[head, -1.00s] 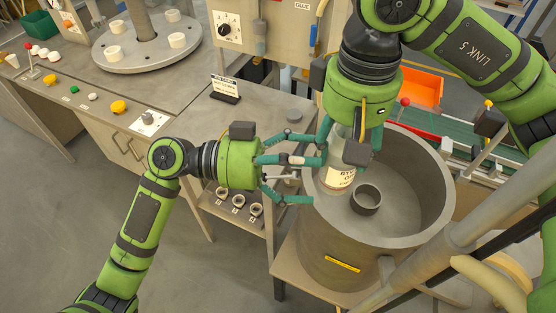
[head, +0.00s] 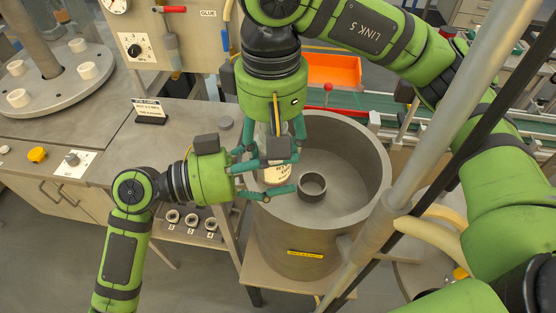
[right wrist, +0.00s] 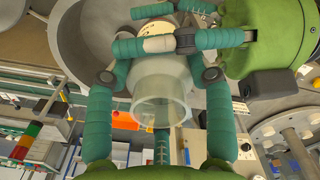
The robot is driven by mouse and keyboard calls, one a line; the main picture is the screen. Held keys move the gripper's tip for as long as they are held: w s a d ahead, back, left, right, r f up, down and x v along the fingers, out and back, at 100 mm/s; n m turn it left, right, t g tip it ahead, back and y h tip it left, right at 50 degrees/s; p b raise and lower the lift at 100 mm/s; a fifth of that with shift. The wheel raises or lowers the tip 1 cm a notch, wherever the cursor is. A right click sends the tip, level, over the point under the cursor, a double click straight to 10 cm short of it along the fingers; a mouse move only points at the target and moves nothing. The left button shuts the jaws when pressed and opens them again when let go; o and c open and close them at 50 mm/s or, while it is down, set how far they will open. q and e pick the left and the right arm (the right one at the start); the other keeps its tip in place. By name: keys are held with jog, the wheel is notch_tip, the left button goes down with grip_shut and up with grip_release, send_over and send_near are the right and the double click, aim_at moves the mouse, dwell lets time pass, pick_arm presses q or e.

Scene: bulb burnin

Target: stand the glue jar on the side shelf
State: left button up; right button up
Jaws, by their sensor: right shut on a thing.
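The glue jar (head: 277,176) is a clear jar with a cream label, partly hidden by fingers in the head view. My right gripper (head: 272,150) comes down from above and is shut on it, over the left rim of the grey drum. In the right wrist view the jar (right wrist: 160,100) is between the right fingers. My left gripper (head: 282,175) reaches in from the left with its fingers spread, one above the other, beside the jar's lower part. Its fingers cross close to the jar in the wrist view (right wrist: 175,42); contact cannot be told. I cannot identify the side shelf for certain.
The grey drum (head: 378,190) has a small dark ring (head: 312,187) inside. A ledge with several numbered rings (head: 191,221) is below the bench (head: 185,135). A sign (head: 149,112) stands on the bench. An orange bin (head: 335,70) is behind. A metal pole (head: 437,145) crosses the right side.

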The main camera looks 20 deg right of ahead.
jog(key=o, duration=1.5)
jog(key=shift+s+a, duration=0.15)
jog(key=shift+a, duration=0.05)
jog(key=shift+r, duration=0.1)
notch_tip(320, 180, up, 12)
jog(key=shift+d+f, duration=0.1)
jog(key=shift+d, duration=0.05)
notch_tip(320, 180, down, 10)
jog(key=shift+r, duration=0.15)
